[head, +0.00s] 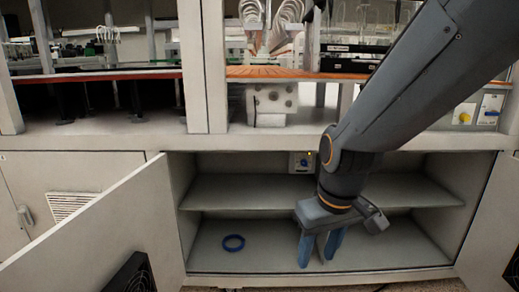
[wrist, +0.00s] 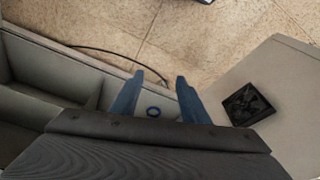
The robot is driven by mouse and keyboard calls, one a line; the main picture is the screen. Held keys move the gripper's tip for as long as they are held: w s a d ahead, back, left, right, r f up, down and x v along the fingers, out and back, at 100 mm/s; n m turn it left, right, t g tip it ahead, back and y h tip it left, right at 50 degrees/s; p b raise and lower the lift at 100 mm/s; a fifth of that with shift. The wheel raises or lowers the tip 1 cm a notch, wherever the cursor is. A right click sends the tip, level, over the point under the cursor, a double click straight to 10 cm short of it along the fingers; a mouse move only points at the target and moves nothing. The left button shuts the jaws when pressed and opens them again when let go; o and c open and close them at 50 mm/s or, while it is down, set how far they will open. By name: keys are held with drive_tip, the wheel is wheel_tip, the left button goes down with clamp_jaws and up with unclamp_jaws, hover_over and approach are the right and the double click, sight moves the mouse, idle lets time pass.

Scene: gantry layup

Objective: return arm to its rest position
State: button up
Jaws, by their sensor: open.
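My gripper (head: 319,247) hangs at the mouth of the open cabinet in the head view, its two blue-grey fingers pointing down and apart. It also shows in the wrist view (wrist: 159,84), with an empty gap between the fingers. A blue ring (head: 233,243) lies on the cabinet's lower floor, left of my gripper and apart from it. The ring also shows in the wrist view (wrist: 153,112), seen between the fingers and beyond them.
The open cabinet (head: 222,279) has a middle shelf (head: 240,192). Its left door (head: 110,228) stands open with a black vented unit (head: 130,275); another open door (head: 488,225) is at right. A dark cable (wrist: 105,52) lies on the tan floor (wrist: 215,35).

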drive_tip(key=s+r+m+g+p, duration=0.1)
drive_tip(key=s+r+m+g, duration=0.1)
drive_tip(key=s, duration=0.7)
drive_tip(key=d+r+m+p, duration=0.1)
drive_tip(key=d+r+p, duration=0.4)
drive_tip(key=p, duration=0.7)
drive_tip(key=shift+d+r+m+h, duration=0.3)
drive_tip(key=shift+d+m+h, duration=0.1)
drive_tip(key=shift+d, duration=0.65)
drive_tip(key=shift+c, duration=0.2)
